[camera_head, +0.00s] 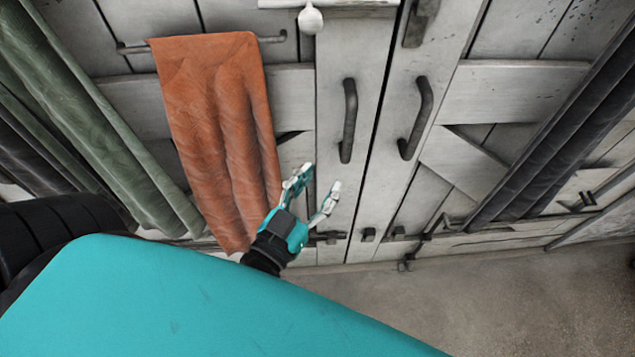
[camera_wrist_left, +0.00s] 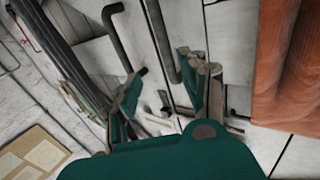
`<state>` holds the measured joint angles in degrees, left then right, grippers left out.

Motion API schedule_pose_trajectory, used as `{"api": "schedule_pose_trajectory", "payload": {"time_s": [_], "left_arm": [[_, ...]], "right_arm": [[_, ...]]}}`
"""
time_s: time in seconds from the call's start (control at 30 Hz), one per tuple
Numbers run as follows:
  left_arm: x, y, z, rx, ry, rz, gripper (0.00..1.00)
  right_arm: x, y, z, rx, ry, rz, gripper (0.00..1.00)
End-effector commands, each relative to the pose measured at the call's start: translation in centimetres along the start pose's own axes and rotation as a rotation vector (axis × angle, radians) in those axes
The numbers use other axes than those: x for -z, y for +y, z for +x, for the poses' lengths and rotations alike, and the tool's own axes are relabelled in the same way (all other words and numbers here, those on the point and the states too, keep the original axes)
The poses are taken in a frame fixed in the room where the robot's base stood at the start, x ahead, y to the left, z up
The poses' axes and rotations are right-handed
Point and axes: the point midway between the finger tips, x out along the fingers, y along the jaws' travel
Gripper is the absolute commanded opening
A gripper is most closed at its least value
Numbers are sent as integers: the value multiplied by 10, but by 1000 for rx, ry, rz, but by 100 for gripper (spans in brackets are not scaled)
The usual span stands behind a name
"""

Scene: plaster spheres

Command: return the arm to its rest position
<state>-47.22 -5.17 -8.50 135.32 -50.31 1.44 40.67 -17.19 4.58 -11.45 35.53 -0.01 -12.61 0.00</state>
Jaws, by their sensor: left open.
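My left gripper (camera_head: 318,192) is open, its two fingers apart with nothing between them. In the head view it is in front of the lower part of the white wooden doors, just right of the orange cloth. In the left wrist view the gripper (camera_wrist_left: 160,100) shows its two teal fingers spread, with the doors and dark handles beyond. Most of the left arm behind the wrist is hidden by a large teal part of my own body. My right gripper is in neither view.
An orange cloth (camera_head: 215,120) hangs from a rail left of the gripper. Two dark door handles (camera_head: 348,120) (camera_head: 417,118) are above it. A white round knob (camera_head: 310,19) is at the top. Green rolls (camera_head: 90,130) stand left, dark rolls (camera_head: 560,140) right. Floor (camera_head: 530,300) at lower right is clear.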

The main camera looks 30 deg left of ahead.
Motion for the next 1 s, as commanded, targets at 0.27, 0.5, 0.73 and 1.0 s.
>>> {"api": "schedule_pose_trajectory", "payload": {"time_s": [0.27, 0.5, 0.73, 1.0], "left_arm": [[0, 0, 0, 0, 0, 0, 44], [-62, 10, 5, -22, -108, -6, 44], [-229, 29, -10, -75, -423, 4, 44], [-419, 21, -90, -121, -857, 57, 44]], "right_arm": [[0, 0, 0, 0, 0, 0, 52], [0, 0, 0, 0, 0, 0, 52], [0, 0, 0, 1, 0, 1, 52], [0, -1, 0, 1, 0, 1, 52]]}}
